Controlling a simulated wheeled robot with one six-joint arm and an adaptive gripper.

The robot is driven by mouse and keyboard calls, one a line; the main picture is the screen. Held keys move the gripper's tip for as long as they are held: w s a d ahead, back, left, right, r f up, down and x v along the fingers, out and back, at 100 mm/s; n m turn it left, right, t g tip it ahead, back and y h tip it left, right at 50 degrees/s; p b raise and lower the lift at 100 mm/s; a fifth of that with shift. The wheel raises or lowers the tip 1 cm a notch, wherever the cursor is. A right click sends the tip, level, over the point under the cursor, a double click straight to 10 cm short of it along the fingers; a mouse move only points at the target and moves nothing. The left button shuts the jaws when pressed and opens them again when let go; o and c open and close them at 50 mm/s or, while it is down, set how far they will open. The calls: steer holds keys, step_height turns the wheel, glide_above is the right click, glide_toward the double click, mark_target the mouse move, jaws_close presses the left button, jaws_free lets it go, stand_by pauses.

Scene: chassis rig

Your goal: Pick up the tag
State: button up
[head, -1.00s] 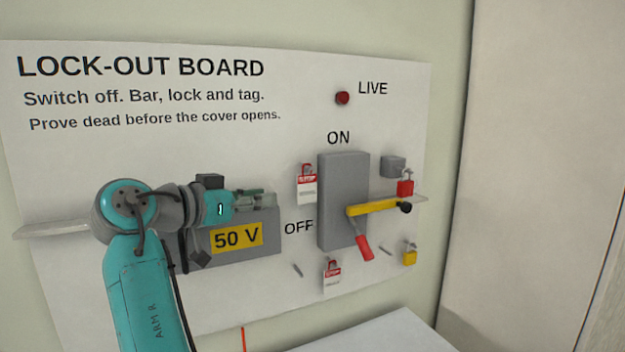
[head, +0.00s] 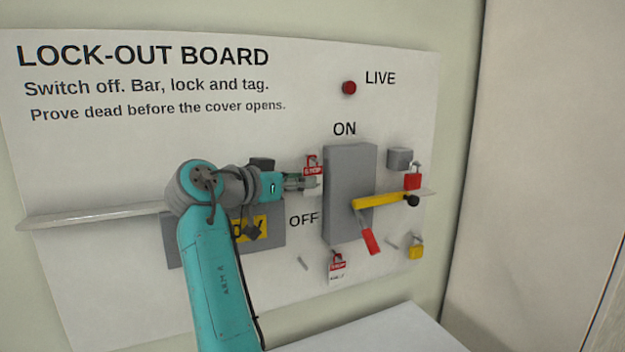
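A red-and-white tag (head: 313,170) hangs on the board left of the grey switch box, below and left of the word ON. A second red-and-white tag (head: 337,266) hangs lower, below the switch box. My gripper (head: 309,183) points right, its fingertips at the upper tag, covering part of its white lower half. I cannot tell whether the fingers are around the tag or only in front of it, or how far apart they are.
The switch box (head: 349,195) stands just right of the upper tag. A yellow bar (head: 383,200) crosses it, with a red handle (head: 369,240) below. A red padlock (head: 413,181) and a yellow padlock (head: 416,252) hang at right. A red lamp (head: 349,88) is above.

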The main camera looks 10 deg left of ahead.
steer(key=shift+x, duration=0.8)
jaws_close()
steer(key=shift+r, duration=0.1)
